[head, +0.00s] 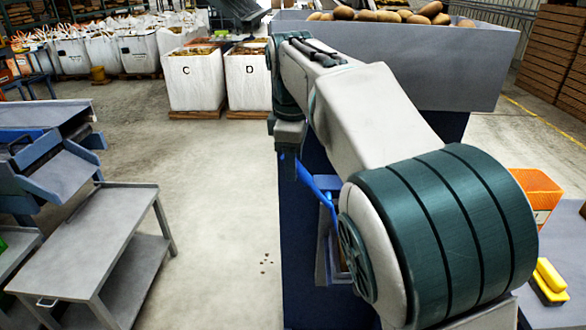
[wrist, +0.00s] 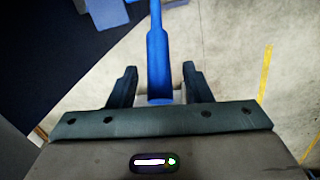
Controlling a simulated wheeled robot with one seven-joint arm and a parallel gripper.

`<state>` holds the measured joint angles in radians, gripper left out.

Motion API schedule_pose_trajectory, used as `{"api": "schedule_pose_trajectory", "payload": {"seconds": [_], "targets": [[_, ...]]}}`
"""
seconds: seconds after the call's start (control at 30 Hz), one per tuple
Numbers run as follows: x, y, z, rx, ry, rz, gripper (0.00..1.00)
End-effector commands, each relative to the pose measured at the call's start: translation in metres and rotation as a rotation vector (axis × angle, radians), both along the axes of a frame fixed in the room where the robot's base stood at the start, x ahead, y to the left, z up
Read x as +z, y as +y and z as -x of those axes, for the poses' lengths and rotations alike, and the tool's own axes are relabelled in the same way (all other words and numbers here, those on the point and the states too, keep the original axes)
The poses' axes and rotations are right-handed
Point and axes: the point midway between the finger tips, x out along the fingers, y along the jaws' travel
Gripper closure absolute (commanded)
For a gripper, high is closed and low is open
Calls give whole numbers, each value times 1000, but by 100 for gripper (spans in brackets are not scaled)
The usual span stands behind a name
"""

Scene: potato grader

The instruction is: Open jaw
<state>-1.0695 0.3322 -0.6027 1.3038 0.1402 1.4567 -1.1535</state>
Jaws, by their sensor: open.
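My gripper (wrist: 159,78) is open in the wrist view, one dark finger on each side of a blue bar-shaped handle (wrist: 157,60). The handle's near end lies between the fingers, with a visible gap on both sides. In the head view the blue handle (head: 316,183) slants down to the right from under my gripper, beside the dark blue body of a machine (head: 305,240). My arm hides much of that machine, and the fingers are hard to make out in that view.
A grey hopper (head: 400,55) heaped with potatoes stands behind my arm. White bulk bags marked C (head: 192,82) and D (head: 248,82) stand at the back. A grey cart (head: 90,240) is at the left.

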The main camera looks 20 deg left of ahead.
Motion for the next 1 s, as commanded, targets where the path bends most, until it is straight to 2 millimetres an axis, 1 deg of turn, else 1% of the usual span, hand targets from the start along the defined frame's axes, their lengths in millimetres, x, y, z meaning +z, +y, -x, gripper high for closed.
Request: {"api": "schedule_pose_trajectory", "payload": {"seconds": [0.03,0.2,0.5,0.53,0.57,0.6,0.67,0.7,0.73,0.77,1.0], "targets": [[-7,1,0,1,2,1,55],[-19,0,-2,1,0,1,55],[-21,0,-3,0,-1,1,55],[-21,0,-3,0,-1,1,61],[-21,0,-3,0,-1,1,69],[-21,0,-3,0,-1,1,80],[-21,0,-2,0,0,1,97],[-21,0,-2,0,0,1,100],[-21,0,-2,0,0,1,100],[-21,4,-3,1,0,1,100],[-17,-3,-3,1,8,-36,100]]}}
